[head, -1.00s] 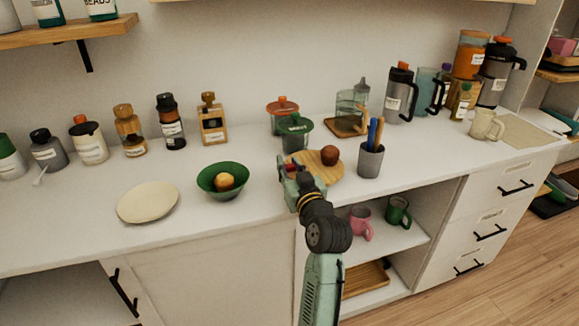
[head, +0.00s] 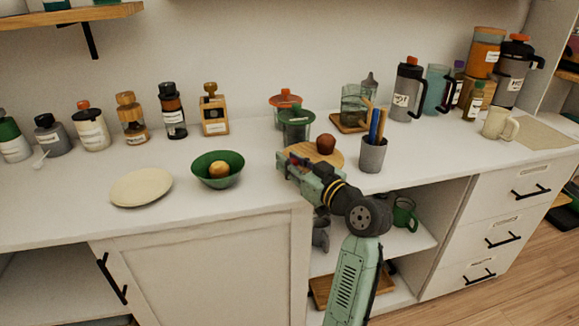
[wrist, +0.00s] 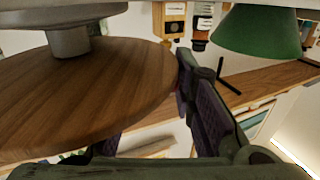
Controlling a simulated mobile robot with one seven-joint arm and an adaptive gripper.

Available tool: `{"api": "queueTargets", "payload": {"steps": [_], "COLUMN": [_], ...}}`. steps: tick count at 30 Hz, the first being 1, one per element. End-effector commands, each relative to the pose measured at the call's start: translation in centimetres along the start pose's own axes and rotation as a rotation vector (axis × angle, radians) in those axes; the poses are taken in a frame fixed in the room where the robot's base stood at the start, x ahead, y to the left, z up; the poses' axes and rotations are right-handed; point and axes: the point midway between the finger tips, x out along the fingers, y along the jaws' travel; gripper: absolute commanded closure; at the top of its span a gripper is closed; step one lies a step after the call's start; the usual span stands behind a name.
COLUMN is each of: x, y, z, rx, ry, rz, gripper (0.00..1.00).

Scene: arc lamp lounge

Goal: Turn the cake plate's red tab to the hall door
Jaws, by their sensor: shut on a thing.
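The cake plate (head: 335,159) is a round wooden disc on the counter with a dark brown round thing (head: 326,144) on it. In the wrist view, seen upside down, the underside of the plate (wrist: 100,95) shows with its pale grey stem and foot (wrist: 70,38). My gripper (head: 287,160) is at the plate's left edge and shut on it, apparently at the tab. A small red spot shows between the fingertips; the tab itself is mostly hidden. In the wrist view a purple-padded finger (wrist: 205,105) is beside the rim. No hall door is visible.
The counter between bowl and gripper is clear.

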Motion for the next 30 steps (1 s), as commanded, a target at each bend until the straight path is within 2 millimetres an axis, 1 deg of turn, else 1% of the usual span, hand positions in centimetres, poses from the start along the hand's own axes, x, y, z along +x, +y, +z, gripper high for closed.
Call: {"api": "queueTargets", "payload": {"steps": [2,21,30], "x": [-0.3,-2.3,-3.0], "y": [0.2,0.5,0.8], "z": [0.2,0.1,0.0], "rx": [-0.002,-0.001,0.000], "ry": [0.001,0.001,0.001], "rz": [-0.036,-0.356,-0.476], "gripper": [1.00,1.00,1.00]}}
